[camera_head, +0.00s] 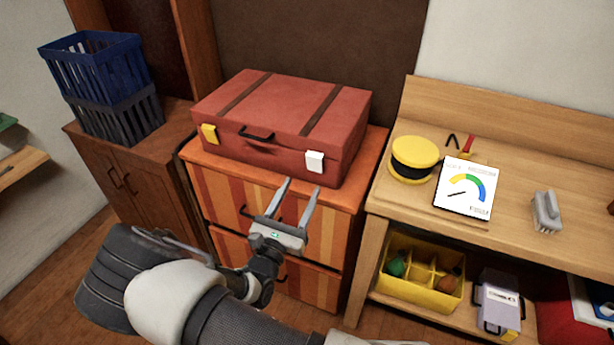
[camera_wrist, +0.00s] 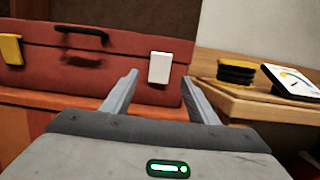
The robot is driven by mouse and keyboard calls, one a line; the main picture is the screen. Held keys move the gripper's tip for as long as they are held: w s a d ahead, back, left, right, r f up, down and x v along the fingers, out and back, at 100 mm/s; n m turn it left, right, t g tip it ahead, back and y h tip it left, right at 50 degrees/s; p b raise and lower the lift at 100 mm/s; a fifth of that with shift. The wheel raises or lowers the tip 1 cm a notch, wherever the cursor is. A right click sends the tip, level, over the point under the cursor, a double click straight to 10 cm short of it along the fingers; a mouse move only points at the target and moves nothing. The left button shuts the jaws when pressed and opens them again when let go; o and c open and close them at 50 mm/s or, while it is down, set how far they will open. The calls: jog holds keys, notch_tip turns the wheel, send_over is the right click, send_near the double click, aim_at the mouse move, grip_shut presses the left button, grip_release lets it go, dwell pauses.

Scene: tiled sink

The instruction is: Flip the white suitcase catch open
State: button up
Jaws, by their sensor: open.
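The white catch (camera_head: 314,161) is on the right part of the red suitcase's front face. It also shows in the wrist view (camera_wrist: 160,67), between my fingers and beyond their tips. The red suitcase (camera_head: 285,118) lies flat and closed on the orange striped cabinet. A yellow catch (camera_head: 209,133) is on the left of its front, and a black handle (camera_head: 257,135) is between the two catches. My gripper (camera_head: 301,186) is open and empty, in front of and below the white catch. The fingertips appear apart from the suitcase.
The striped cabinet (camera_head: 228,195) stands under the suitcase. A wooden bench (camera_head: 387,203) on the right holds a yellow round object (camera_head: 414,159), a gauge panel (camera_head: 466,188) and a grey brush-like object (camera_head: 547,211). Stacked crates (camera_head: 103,85) stand at left. Space before the suitcase front is clear.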

jog(key=v, duration=1)
jog(key=shift+s, duration=0.2)
jog(key=shift+d+r, duration=0.1)
